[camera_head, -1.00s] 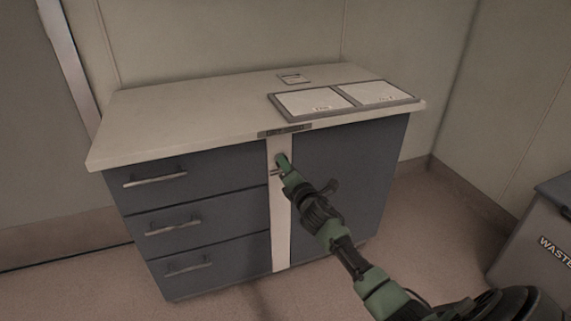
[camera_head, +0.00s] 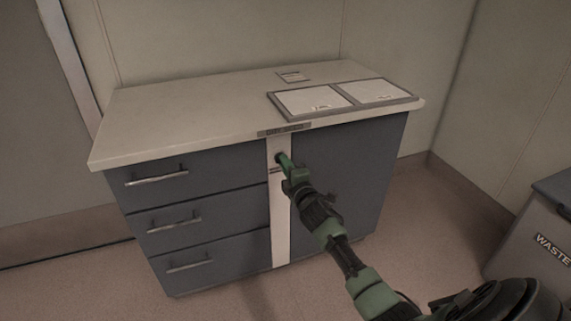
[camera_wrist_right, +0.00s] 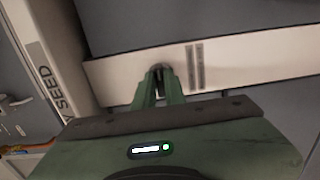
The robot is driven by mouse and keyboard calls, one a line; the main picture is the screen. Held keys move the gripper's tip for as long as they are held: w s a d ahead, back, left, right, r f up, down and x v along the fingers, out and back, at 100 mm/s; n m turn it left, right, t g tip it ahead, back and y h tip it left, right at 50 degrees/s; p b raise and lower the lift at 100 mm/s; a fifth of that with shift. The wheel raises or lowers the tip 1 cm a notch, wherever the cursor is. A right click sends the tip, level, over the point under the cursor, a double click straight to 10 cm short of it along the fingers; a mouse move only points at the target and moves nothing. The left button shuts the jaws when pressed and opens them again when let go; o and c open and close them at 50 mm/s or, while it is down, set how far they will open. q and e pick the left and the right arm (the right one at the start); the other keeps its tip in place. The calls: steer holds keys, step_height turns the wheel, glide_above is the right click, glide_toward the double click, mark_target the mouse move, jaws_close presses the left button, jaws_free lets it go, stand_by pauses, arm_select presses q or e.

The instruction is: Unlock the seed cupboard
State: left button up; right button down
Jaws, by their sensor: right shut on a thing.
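The seed cupboard is a bench unit with a blue-grey door (camera_head: 345,175) on the right and a pale upright strip (camera_head: 280,235) left of it. A label bar on the worktop edge reads SEED in the wrist view (camera_wrist_right: 48,85). My right gripper (camera_head: 282,158) is at the upper part of the strip. In the wrist view its fingers (camera_wrist_right: 160,82) are shut on a small dark round piece (camera_wrist_right: 158,69) at the strip, mostly hidden between the fingertips. I cannot tell whether it is a key or a knob. Dark slots (camera_wrist_right: 195,66) mark the strip beside it. My left gripper is not in view.
Several drawers with bar handles (camera_head: 157,181) are left of the strip. On the worktop (camera_head: 190,110) lie a two-panel tray (camera_head: 345,104) and a small plate (camera_head: 293,77). A waste bin (camera_head: 535,230) stands at the right. Floor in front is clear.

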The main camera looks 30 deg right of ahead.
stand_by(0.4)
steer(key=c, duration=1.5)
jaws_free()
